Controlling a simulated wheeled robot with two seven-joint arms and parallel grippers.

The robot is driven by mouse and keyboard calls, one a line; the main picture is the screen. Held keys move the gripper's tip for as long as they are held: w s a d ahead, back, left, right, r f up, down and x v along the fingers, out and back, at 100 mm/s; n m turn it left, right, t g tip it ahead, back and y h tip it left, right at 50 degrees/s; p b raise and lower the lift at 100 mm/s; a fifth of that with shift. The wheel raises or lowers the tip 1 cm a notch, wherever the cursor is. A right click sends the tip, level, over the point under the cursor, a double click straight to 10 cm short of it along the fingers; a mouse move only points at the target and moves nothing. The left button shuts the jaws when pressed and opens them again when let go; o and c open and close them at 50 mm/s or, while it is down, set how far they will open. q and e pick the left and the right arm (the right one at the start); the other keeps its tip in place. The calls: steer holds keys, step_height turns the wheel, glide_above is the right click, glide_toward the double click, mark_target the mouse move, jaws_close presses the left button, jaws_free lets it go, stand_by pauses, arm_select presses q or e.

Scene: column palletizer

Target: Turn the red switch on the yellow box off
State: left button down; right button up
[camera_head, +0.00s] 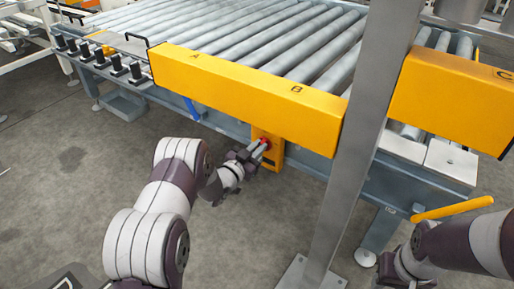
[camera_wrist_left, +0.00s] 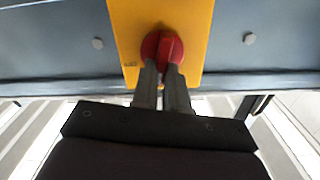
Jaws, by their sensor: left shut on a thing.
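The yellow box (camera_head: 268,160) is mounted on the side of the conveyor frame, under the long yellow panel. Its red switch (camera_head: 265,144) is a round rotary knob, partly hidden by my gripper in the head view. In the left wrist view the red switch (camera_wrist_left: 163,47) sits on the yellow box (camera_wrist_left: 190,18), with its raised grip bar close to upright in the picture. My left gripper (camera_head: 258,149) is shut on the switch. Its two fingers (camera_wrist_left: 162,78) show on either side of the grip bar's lower end.
Conveyor rollers (camera_head: 270,35) lie above, behind the yellow panel (camera_head: 240,85) marked A and B. A grey post (camera_head: 350,150) stands right of the box. My right arm (camera_head: 460,245) is at the lower right, its gripper not clearly visible. Open floor (camera_head: 60,180) lies left.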

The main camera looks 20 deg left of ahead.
arm_select(q)
steer(key=shift+s+d+f+m+b, duration=0.15)
steer(key=shift+f+m+b, duration=0.15)
steer(key=shift+m, duration=2.25)
steer(key=shift+d+f+m+b, duration=0.25)
steer(key=shift+m+b, duration=0.1)
steer(key=shift+m, duration=2.15)
steer(key=shift+s+d+f+m+b, duration=0.1)
steer(key=shift+f+m+b, duration=0.2)
steer(key=shift+m, duration=2.25)
steer(key=c, duration=1.1)
jaws_free()
steer(key=shift+r, duration=0.15)
steer(key=shift+c, duration=0.2)
steer(key=p+v, duration=0.5)
steer(key=v, duration=0.7)
steer(key=shift+s, duration=0.3)
